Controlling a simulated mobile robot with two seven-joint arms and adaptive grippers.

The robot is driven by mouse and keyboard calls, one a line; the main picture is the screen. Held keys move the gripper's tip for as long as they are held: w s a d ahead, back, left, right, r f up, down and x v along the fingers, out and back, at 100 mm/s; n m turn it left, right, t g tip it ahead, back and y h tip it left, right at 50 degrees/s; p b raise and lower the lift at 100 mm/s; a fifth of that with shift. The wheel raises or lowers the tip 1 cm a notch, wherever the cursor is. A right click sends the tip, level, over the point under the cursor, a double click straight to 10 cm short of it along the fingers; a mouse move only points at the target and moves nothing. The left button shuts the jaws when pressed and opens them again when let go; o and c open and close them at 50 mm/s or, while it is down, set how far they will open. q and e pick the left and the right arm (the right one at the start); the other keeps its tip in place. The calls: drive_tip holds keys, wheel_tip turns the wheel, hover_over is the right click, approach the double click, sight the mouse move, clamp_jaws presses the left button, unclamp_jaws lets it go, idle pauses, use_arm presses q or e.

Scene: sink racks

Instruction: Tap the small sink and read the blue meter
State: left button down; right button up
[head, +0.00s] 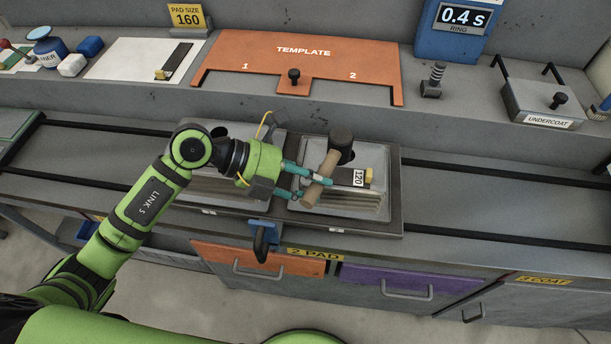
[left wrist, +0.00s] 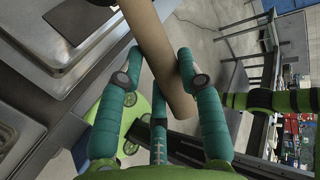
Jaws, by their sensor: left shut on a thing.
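My left gripper (head: 313,184) is shut on the wooden handle of a mallet (head: 322,176). The mallet's dark head (head: 342,138) is at the far end, over the back part of the right-hand sink (head: 378,213); I cannot tell if it touches. In the left wrist view the pale handle (left wrist: 160,52) passes between the teal fingers (left wrist: 163,85). Another sink (head: 205,187) lies to the left, partly hidden by my arm. Which sink is the small one is not marked. The blue meter (head: 428,42) at the back right reads "0.4 s" above the word RING. My right gripper is not in view.
A block marked 120 (head: 358,178) is at the right-hand sink. An orange template (head: 300,60), an UNDERCOAT box (head: 556,103) and a small grey bolt-like tool (head: 433,82) stand on the back ledge. Dark rails (head: 500,240) run along the counter, which is clear at right.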

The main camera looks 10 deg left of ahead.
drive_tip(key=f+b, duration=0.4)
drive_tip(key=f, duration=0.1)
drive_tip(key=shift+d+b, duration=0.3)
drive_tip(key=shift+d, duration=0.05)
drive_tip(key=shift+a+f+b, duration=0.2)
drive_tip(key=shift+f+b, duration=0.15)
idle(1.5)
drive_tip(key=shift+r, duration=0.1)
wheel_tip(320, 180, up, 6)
drive_tip(key=p, duration=0.6)
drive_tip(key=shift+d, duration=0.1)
idle(0.5)
